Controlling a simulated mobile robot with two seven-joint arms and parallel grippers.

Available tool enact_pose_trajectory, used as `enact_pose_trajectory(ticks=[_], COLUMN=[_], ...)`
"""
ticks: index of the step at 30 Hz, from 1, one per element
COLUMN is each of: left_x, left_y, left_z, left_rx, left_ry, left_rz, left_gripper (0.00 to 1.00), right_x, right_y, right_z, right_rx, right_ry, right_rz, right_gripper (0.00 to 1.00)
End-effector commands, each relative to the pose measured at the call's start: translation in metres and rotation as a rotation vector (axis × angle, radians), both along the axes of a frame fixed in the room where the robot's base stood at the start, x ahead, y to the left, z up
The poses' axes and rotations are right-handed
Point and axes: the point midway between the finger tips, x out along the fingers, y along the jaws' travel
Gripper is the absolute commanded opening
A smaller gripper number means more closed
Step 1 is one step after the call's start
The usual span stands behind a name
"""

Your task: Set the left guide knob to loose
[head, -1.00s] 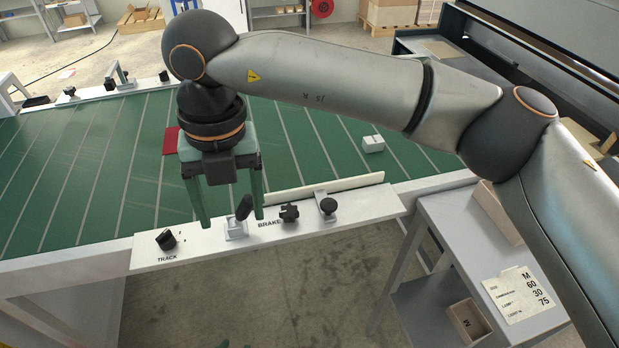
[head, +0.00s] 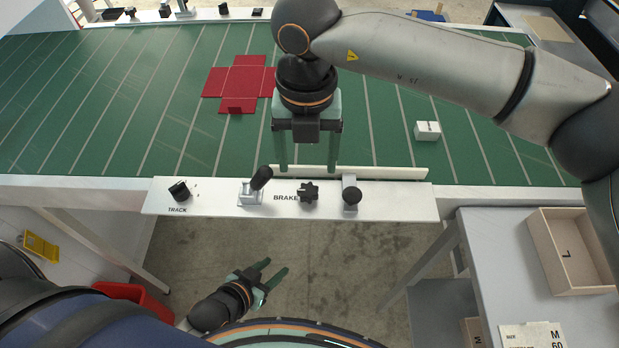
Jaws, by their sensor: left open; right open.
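A white panel (head: 228,198) along the near edge of the green table carries a black TRACK knob (head: 179,190), a tilted black-handled lever (head: 258,181), a black star knob (head: 308,193) beside the BRAKE label, and a clamp with a round black knob (head: 351,196). None shows a left guide label; I cannot tell which is the left guide knob. My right gripper (head: 307,168) is open and empty, fingers pointing down, in the picture just above the lever and star knob. My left gripper (head: 276,266) is open and empty, low in front of the panel over the floor.
A white bar (head: 390,172) lies behind the panel. A red flat blank (head: 240,82) and a small white block (head: 427,131) lie on the green table (head: 150,110). More knobs sit on the far rail (head: 165,12). A wooden tray (head: 575,255) stands on the grey side table at right.

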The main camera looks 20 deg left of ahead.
Motion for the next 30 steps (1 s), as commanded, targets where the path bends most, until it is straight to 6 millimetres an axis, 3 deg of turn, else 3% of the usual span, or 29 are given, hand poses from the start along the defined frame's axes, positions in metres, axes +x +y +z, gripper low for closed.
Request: enact_pose_trajectory(ticks=[6,12,24,30], left_x=[0.000,0.000,0.000,0.000], left_y=[0.000,0.000,0.000,0.000], left_z=[0.008,0.011,0.011,0.011], left_rx=[0.000,0.000,0.001,0.001], left_ry=[0.001,0.001,0.001,0.001], left_rz=[0.000,0.000,-0.001,-0.001], left_gripper=[0.47,0.47,0.47,0.47], right_x=[-0.001,0.000,0.000,0.000], right_y=[0.000,0.000,0.000,0.000], right_z=[-0.043,-0.067,-0.074,-0.074], right_rx=[0.000,0.000,0.001,0.001], right_ry=[0.004,0.002,0.000,0.000], right_rz=[-0.001,-0.001,0.000,0.000], right_gripper=[0.76,0.76,0.75,0.53])
